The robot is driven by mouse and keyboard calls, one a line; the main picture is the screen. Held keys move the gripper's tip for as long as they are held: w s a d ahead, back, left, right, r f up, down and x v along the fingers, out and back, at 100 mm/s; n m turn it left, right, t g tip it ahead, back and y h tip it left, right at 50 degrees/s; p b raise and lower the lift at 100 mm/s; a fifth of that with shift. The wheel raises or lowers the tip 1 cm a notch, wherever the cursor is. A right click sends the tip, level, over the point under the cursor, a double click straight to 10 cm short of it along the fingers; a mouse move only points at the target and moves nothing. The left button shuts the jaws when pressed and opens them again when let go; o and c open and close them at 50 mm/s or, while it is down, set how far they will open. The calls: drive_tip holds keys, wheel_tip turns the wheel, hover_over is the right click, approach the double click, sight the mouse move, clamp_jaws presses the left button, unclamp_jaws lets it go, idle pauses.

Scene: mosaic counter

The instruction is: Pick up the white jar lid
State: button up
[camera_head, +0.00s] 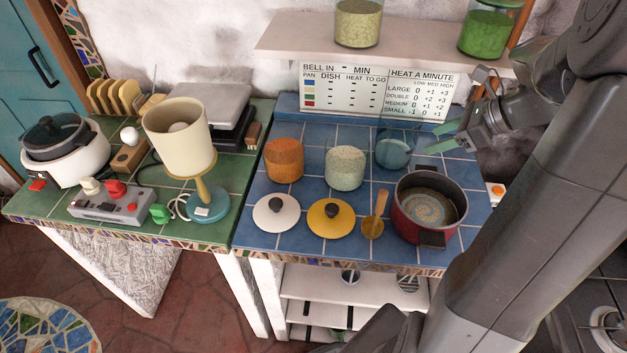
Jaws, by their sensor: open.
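The white jar lid (265,218), a flat round disc with a dark knob, lies on the blue tiled counter (300,238) near its front left edge. A yellow lid (341,228) with a dark knob lies just to its right. My gripper (438,142) is at the end of my arm at the right, above the back right of the blue counter. It is open, with greenish fingertips pointing left near a blue glass jar, and appears empty. It is well apart from the white lid, up and to the right of it.
Jars with orange (284,165) and pale (345,172) contents stand behind the lids, beside a blue glass jar (392,151). A wooden scoop (374,225) and red pot (407,224) stand right. A lamp (208,207) stands left. A shelf (290,37) overhangs the back.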

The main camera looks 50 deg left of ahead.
drive_tip(key=s+a+f+n+g+h+b, duration=0.1)
drive_tip(key=s+a+f+n+h, duration=0.1)
drive_tip(key=s+a+n+h, duration=0.65)
drive_tip(key=n+t+b, duration=0.2)
drive_tip(key=n+t, duration=0.2)
drive_tip(key=n, duration=0.6)
hover_over(275, 202)
drive_tip(key=f, duration=0.8)
drive_tip(key=shift+w+a, duration=0.15)
drive_tip(key=shift+w, duration=0.05)
drive_tip(key=shift+s+f+p, duration=0.15)
drive_tip(key=shift+f+p, duration=0.4)
drive_tip(key=shift+f, duration=2)
drive_tip(key=c, duration=1.1)
drive_tip(key=shift+o, duration=0.2)
